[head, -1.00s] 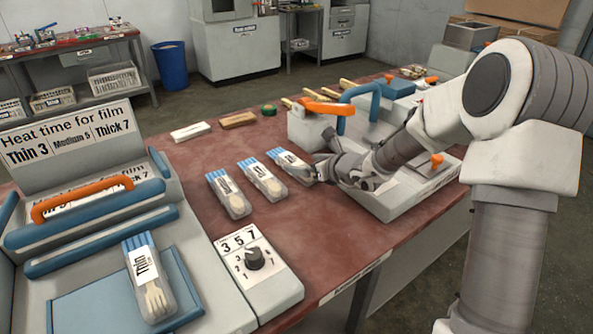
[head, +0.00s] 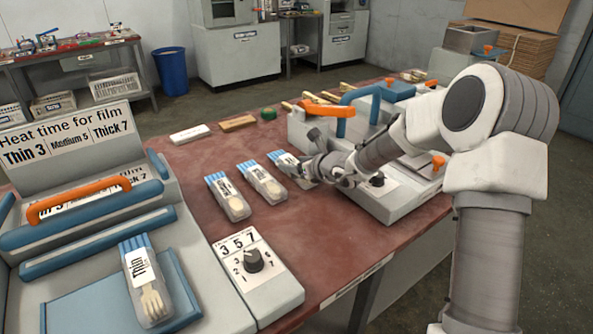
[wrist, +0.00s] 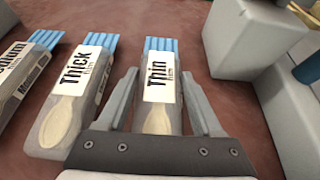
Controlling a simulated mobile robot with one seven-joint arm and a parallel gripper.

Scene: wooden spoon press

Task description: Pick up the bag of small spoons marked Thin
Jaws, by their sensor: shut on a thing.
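The bag of small spoons marked Thin (wrist: 158,85) lies on the red table top, blue strip at its far end and a pale wooden spoon showing through the clear film. My gripper (wrist: 160,92) is shut on this bag, one finger along each side. In the head view my gripper (head: 305,170) covers the near part of the bag (head: 284,159). A bag marked Thick (wrist: 82,85) lies just left of it, apart from the left finger. A bag marked Medium (wrist: 22,72) lies farther left.
Another Thin bag (head: 146,285), with a fork, lies on the press at left. A dial box (head: 258,270) stands beside that press. A second press with a blue handle (head: 368,92) stands close right of my gripper.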

